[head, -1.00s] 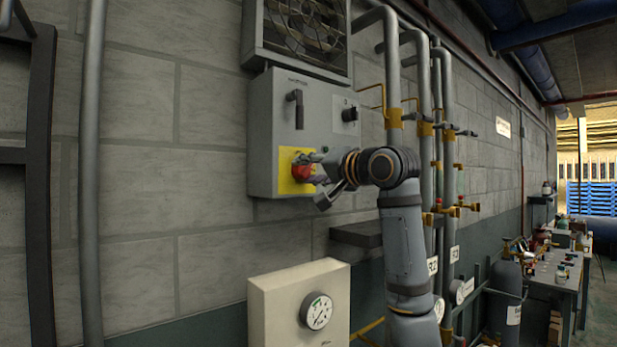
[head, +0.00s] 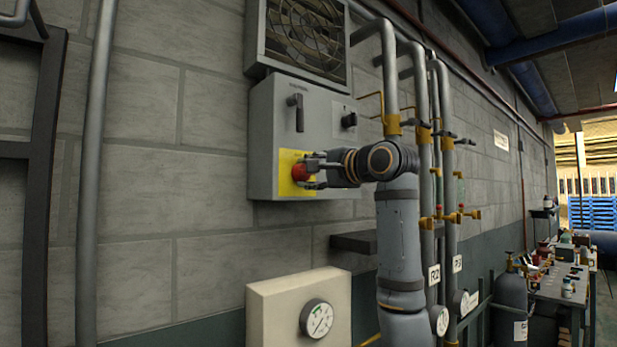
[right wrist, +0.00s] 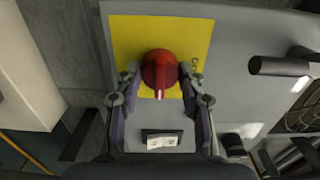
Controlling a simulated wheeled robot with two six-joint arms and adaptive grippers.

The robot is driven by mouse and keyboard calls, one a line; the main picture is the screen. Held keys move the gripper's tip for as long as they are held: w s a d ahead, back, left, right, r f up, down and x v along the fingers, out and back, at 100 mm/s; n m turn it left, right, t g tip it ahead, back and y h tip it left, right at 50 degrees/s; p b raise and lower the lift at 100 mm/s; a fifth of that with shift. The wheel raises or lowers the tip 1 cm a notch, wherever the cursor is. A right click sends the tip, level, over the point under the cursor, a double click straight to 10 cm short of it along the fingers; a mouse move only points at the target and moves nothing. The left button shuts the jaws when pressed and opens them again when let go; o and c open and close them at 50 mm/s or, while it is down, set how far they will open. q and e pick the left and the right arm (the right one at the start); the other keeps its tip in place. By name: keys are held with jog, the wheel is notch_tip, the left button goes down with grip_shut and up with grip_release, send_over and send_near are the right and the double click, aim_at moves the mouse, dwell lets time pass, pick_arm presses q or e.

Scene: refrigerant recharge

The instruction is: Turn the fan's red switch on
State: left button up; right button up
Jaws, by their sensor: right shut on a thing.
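The red switch (head: 300,172) is a round red knob on a yellow plate (head: 285,183), low on the front of the grey control box (head: 262,130). In the right wrist view the red knob (right wrist: 160,72) sits between the two fingers, with a pale mark on its lower side. My right gripper (head: 308,172) is shut on the knob, one finger on each side of it. The fan (head: 305,38) is behind a grille above the box. My left gripper is not in view.
A black lever handle (head: 297,112) and a black knob (head: 349,120) stick out of the same box. Grey pipes with yellow fittings (head: 392,126) run just right of the box. A cream box with a gauge (head: 318,318) stands below.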

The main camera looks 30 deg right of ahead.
jog(key=shift+m, duration=0.3)
jog(key=o, duration=1.2)
jog(key=shift+s, duration=0.1)
jog(key=s, duration=0.8)
jog(key=s+d, duration=0.1)
jog(key=s, duration=0.2)
jog(key=shift+s, duration=0.4)
